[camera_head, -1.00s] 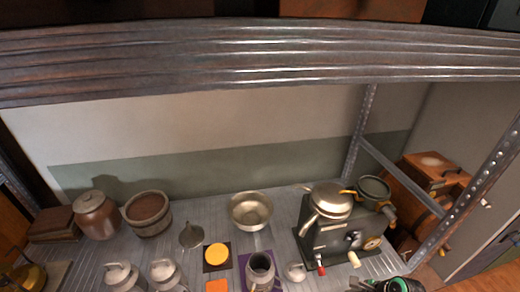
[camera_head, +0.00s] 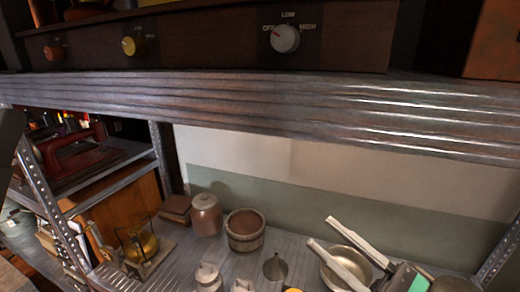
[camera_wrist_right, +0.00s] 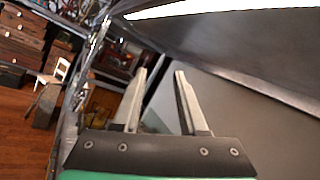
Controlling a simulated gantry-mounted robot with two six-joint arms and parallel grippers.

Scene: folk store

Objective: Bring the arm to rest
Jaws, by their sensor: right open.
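My right gripper (camera_head: 321,231) comes in from the lower right of the head view. Its two pale fingers are spread apart with nothing between them, and part of its green body shows. The fingers pass in front of a metal bowl (camera_head: 330,278) and cover part of it. The right wrist view shows the same open, empty fingers (camera_wrist_right: 160,73) pointing away from the camera. My left gripper is not in view.
A jar (camera_head: 206,216), a wooden bucket (camera_head: 246,232) and a funnel (camera_head: 275,267) stand on the metal shelf.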

